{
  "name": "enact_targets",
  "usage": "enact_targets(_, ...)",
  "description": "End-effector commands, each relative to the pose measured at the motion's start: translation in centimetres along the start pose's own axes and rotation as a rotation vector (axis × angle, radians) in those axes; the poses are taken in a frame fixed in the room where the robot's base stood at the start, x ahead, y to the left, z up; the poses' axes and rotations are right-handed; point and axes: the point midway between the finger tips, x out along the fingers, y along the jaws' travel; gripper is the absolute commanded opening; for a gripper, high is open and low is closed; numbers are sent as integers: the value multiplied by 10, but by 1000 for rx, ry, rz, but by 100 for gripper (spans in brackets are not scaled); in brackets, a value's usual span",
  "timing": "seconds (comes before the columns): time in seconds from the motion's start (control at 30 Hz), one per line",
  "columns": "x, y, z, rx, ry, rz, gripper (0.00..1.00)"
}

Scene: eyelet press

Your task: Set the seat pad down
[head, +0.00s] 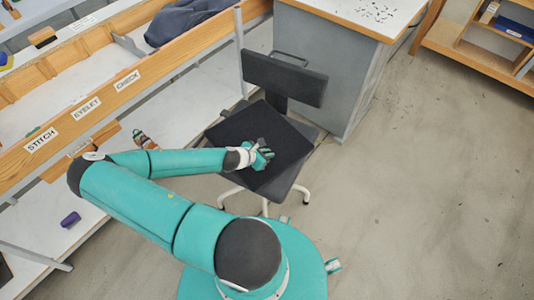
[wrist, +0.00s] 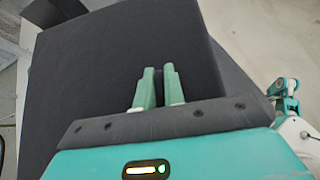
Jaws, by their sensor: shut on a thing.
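The seat pad (head: 237,128) is a flat black square over the seat of the dark grey chair (head: 284,76). It is turned relative to the seat (head: 280,188), so seat corners show past its edges. I cannot tell whether it rests on the seat or hangs just above it. My gripper (head: 266,154) is at the pad's near right part, shut on the pad. In the wrist view, the green fingers (wrist: 160,74) reach over the pad (wrist: 95,75), which fills most of the picture; the gripped edge is hidden.
A wooden-edged bench (head: 100,105) with labels STITCH, EYELET and CHECK runs along the left. A grey cabinet (head: 330,75) stands just behind the chair. A wooden shelf (head: 475,50) is at the far right. The floor (head: 430,190) on the right is clear.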

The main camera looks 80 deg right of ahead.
Motion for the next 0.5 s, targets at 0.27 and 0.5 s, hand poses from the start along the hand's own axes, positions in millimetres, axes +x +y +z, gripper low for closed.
enact_targets(0.27,0,0,0,2,0,0,22)
enact_targets(0.5,0,0,0,2,0,0,32)
